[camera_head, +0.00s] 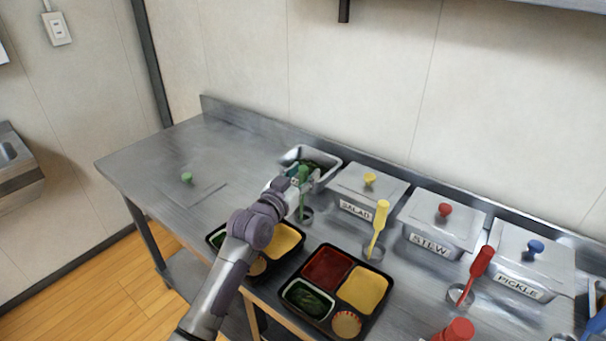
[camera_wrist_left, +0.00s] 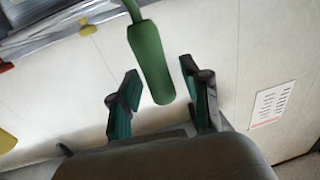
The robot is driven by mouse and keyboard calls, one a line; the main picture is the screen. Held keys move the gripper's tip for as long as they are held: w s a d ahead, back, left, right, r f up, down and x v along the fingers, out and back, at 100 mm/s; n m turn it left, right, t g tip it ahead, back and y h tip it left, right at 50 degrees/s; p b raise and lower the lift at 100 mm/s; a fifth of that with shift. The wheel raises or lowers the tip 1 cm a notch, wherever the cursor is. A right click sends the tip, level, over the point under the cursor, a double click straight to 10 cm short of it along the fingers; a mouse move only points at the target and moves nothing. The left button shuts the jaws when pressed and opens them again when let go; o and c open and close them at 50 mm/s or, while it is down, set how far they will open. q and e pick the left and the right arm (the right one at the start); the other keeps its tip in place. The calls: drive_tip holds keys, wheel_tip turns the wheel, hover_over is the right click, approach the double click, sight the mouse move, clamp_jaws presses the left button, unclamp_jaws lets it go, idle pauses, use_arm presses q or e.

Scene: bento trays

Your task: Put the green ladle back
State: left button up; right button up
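The green ladle (camera_head: 303,176) stands upright at its round holder (camera_head: 304,215), in front of an open steel container with dark green food. In the left wrist view its green handle (camera_wrist_left: 153,62) lies between the two fingers of my left gripper (camera_wrist_left: 160,84), with a visible gap at the right finger. My left gripper, also seen in the head view (camera_head: 295,185), is open around the handle. The ladle's bowl is hidden or too small to make out. My right gripper is out of view.
The open container (camera_head: 332,158) is behind the ladle; its green-knobbed lid (camera_head: 190,194) lies on the left counter. Lidded SALAD (camera_head: 356,210), STEW (camera_head: 430,240) and PICKLE (camera_head: 519,288) containers line the right. Yellow (camera_head: 379,225) and red (camera_head: 477,268) ladles stand nearby. Filled trays (camera_head: 347,250) lie in front.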

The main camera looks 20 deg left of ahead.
use_arm(q)
drive_tip(key=shift+r, duration=0.1)
drive_tip(key=v, duration=1.2)
drive_tip(key=shift+b, duration=0.35)
drive_tip(key=shift+s, duration=0.1)
